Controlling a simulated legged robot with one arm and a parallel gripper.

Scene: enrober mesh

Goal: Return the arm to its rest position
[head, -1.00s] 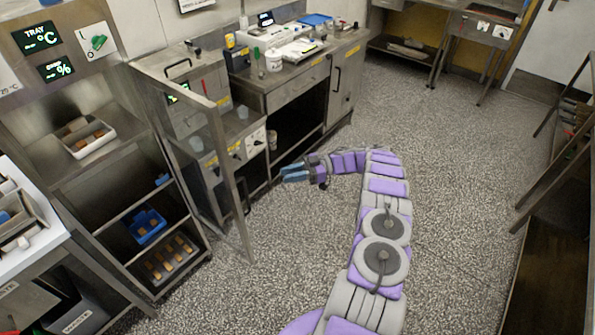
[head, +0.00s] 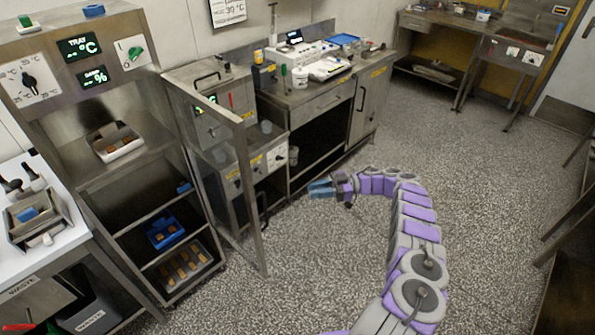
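My arm, with purple and grey links, rises from the bottom edge of the head view and curves over the speckled floor to the left. My gripper (head: 321,188), with blue fingers, is at its end, in front of the open lower bay of the counter. It points left, toward the open cabinet door. I see nothing between the fingers, but they are small here and their gap is hard to make out.
The steel cabinet (head: 88,178) at left holds a white tray (head: 118,150), a blue container (head: 164,233) and a tray of brown pieces. Its open door (head: 250,215) juts out near my gripper. A counter (head: 310,101) stands behind. Floor (head: 480,170) to the right is clear.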

